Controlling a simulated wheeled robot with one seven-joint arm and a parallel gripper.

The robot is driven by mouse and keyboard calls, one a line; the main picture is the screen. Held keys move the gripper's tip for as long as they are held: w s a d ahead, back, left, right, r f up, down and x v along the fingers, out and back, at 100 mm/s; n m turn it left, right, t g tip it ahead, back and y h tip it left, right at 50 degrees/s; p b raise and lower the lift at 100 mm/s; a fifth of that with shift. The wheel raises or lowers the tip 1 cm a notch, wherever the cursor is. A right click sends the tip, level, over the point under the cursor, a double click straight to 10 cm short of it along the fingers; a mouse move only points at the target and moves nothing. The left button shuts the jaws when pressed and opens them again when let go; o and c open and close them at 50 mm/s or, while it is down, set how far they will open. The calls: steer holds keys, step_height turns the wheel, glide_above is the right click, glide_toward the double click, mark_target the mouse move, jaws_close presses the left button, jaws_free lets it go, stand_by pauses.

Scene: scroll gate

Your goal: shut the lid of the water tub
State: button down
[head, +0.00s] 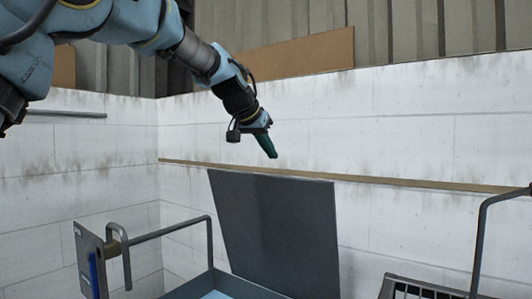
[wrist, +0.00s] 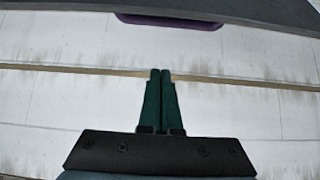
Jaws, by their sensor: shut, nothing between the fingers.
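The water tub (head: 190,289) is at the bottom of the head view, a blue-grey box with a light blue inside. Its lid (head: 277,232) is a dark grey panel standing up, leaning back a little toward the white wall. My gripper (head: 273,156) is above the lid's top edge, pointing down and right, apart from the lid as far as I can tell. In the wrist view its two green fingers (wrist: 160,72) are together with nothing between them. Most of the tub is below the frame.
A white block wall (head: 420,130) with a brown rail (head: 400,181) runs behind the lid. A grey bar frame with a panel (head: 90,262) stands left of the tub. A dark rack (head: 420,289) with a bent bar is at right. A purple strip (wrist: 168,21) shows in the wrist view.

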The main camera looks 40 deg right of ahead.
steer(key=f, duration=0.2)
steer(key=d+f+p, duration=0.1)
steer(key=f, duration=0.1)
steer(key=f+p, duration=0.1)
steer(key=f, duration=0.1)
steer(key=shift+w+d+f, duration=0.25)
steer(key=shift+f, duration=0.15)
steer(key=shift+a+f, duration=0.1)
steer(key=shift+f, duration=0.1)
